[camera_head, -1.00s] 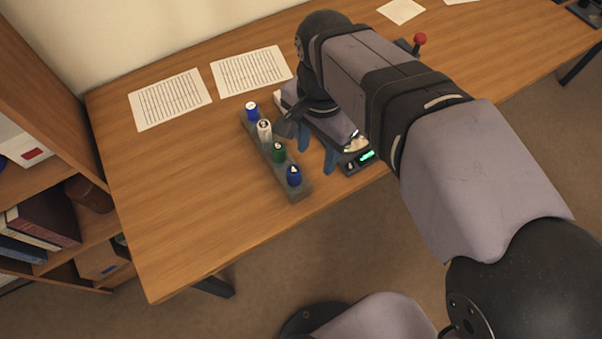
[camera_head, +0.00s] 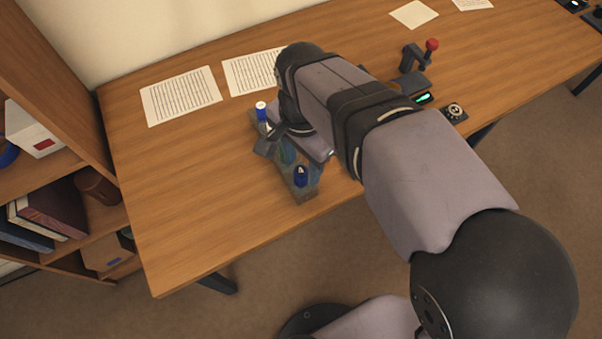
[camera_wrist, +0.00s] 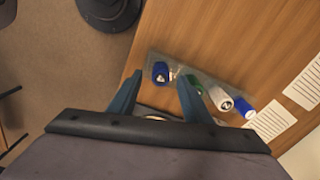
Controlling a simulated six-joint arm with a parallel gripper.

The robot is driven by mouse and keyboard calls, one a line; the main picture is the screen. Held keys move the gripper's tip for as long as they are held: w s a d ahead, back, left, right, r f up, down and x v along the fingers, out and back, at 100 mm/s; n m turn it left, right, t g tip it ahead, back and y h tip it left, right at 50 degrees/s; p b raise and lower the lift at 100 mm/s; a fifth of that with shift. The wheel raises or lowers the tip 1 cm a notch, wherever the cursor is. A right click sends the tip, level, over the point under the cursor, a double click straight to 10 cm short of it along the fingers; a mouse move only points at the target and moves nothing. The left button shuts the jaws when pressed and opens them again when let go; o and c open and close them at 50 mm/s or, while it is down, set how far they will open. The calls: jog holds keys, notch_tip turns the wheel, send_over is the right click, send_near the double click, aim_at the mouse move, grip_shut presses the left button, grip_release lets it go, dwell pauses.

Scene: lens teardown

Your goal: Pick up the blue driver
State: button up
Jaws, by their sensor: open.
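Two blue drivers stand upright at opposite ends of a grey rack (camera_head: 306,192). One is at the front end (camera_head: 300,176), the other at the back end (camera_head: 261,110). In the wrist view the front blue driver (camera_wrist: 160,71) appears between my fingertips, and the back one (camera_wrist: 244,109) is at the right. A green driver (camera_wrist: 196,84) and a white driver (camera_wrist: 220,98) stand between them; my gripper mostly hides these two in the head view. My gripper (camera_wrist: 159,77) is open and empty, with blue fingers pointing toward the rack. I cannot tell its height above the front driver.
A device with a red-knobbed lever (camera_head: 432,44) and a small round dial unit (camera_head: 455,111) stand right of my arm. Printed sheets (camera_head: 181,96) lie at the back. The table's left part is clear. A bookshelf (camera_head: 60,150) borders the left.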

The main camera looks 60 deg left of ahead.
aim_at(301, 170)
jog(key=shift+f, duration=1.6)
jog(key=c, duration=1.1)
jog(key=shift+r, duration=0.15)
